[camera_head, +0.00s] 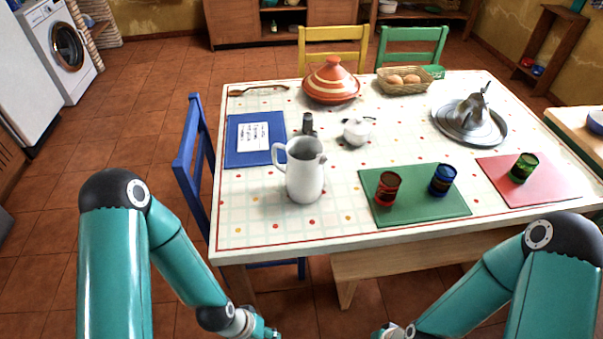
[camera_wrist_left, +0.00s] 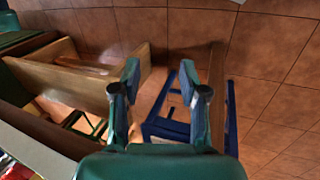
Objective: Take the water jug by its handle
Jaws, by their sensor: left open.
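The white water jug (camera_head: 305,178) stands upright near the front left of the table, its handle (camera_head: 278,154) on the left side and its dark opening at the top. My left gripper (camera_head: 264,334) is at the bottom edge of the head view, below the table's front edge and apart from the jug. In the left wrist view, its two fingers (camera_wrist_left: 160,82) are spread open with nothing between them. My right gripper (camera_head: 385,333) is only partly in the head view at the bottom edge; its fingers are too cut off to judge.
On the table (camera_head: 240,213) are a blue mat (camera_head: 236,143), dark shaker (camera_head: 308,124), white pot (camera_head: 357,132) and green mat (camera_head: 430,207) with two cups. A blue chair (camera_head: 188,160) stands left; a wooden bench (camera_head: 400,262) sits by the front. The front left tabletop is clear.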

